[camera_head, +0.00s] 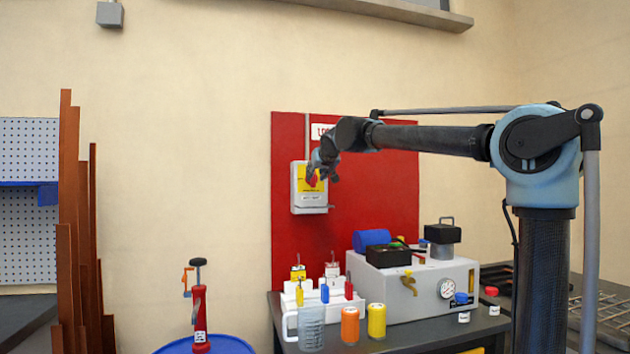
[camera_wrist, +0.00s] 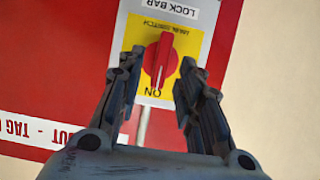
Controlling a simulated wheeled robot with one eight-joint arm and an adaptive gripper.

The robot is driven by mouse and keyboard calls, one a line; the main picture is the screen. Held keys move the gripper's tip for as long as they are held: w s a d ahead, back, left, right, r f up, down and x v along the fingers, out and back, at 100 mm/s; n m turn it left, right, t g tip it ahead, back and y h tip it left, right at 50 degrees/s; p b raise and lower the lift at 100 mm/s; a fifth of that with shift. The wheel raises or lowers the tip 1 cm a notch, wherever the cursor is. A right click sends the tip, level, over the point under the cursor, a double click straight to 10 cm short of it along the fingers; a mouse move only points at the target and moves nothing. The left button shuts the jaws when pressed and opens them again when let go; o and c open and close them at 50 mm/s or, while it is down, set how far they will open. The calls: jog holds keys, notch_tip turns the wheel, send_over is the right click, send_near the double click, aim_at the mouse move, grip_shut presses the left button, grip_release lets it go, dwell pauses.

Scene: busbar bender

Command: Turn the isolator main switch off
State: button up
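The isolator main switch is a grey box (camera_head: 309,199) with a yellow plate and a red rotary handle (camera_head: 312,177), mounted on a red wall panel. In the wrist view the red handle (camera_wrist: 160,60) points along the line toward the "ON" mark, and the picture is upside down. My gripper (camera_head: 322,172) is in front of the switch in the head view and partly covers the handle. In the wrist view my gripper (camera_wrist: 157,88) is open, with one finger on each side of the handle. I see no clear contact with it.
The red panel (camera_head: 375,205) carries a partly hidden white sign. Below, a dark bench (camera_head: 400,338) holds a grey tank (camera_head: 420,292), bottles, a jug (camera_head: 311,327) and jars. A red hand pump (camera_head: 200,315) stands at left.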

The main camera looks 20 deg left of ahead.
aim_at(313, 179)
jog(key=shift+x, duration=1.45)
grip_shut()
jog(key=shift+a, duration=0.1)
